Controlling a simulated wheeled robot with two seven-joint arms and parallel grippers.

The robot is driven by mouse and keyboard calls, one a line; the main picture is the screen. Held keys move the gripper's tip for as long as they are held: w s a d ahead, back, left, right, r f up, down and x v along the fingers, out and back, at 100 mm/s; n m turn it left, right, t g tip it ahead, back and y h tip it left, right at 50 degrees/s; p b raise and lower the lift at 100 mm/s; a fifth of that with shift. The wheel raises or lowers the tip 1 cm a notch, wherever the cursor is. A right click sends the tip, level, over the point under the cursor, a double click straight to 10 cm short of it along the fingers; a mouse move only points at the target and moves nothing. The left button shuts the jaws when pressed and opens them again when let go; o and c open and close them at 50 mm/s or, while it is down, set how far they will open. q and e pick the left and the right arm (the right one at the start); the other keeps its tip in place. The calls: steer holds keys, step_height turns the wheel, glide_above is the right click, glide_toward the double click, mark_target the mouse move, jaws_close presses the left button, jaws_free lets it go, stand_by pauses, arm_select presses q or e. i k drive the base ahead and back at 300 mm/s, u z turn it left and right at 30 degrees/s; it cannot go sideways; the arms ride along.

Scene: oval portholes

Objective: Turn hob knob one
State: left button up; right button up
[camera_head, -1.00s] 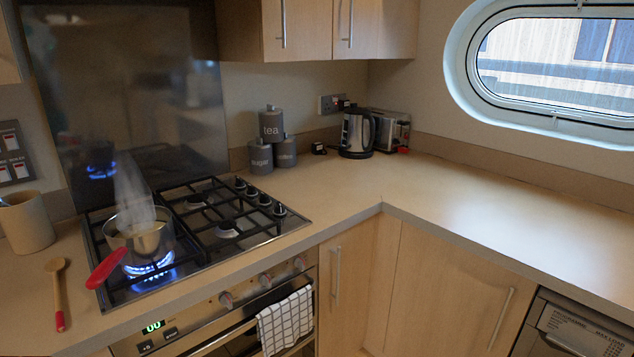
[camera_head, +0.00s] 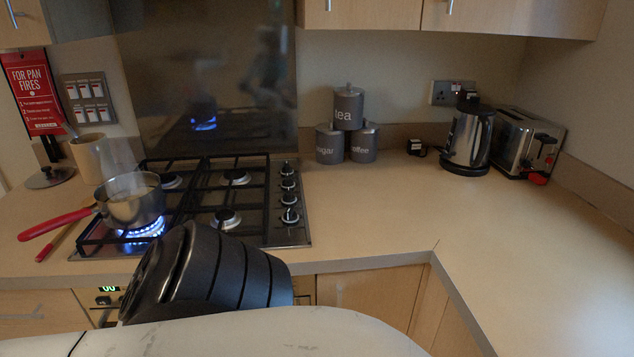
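The hob (camera_head: 262,232) is on the counter at centre left. Several dark knobs with silvery rims stand in a row along its right side, from the nearest knob (camera_head: 290,216) to the farthest knob (camera_head: 287,168). No label tells me which is knob one. A steel saucepan (camera_head: 135,207) with a red handle sits on the front-left burner, steaming over a lit blue flame (camera_head: 143,232). Neither gripper is in view. Dark ribbed and pale shapes fill the bottom foreground and hide part of the hob's front edge and the oven front.
Grey canisters (camera_head: 347,108), a kettle (camera_head: 468,138) and a toaster (camera_head: 527,145) stand at the back. A beige pot (camera_head: 90,155) stands left of the pan, with a red fire sign (camera_head: 35,92) behind. The counter right of the hob (camera_head: 390,215) is clear.

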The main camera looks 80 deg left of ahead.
mark_target(291, 215)
steer(key=u, duration=1.95)
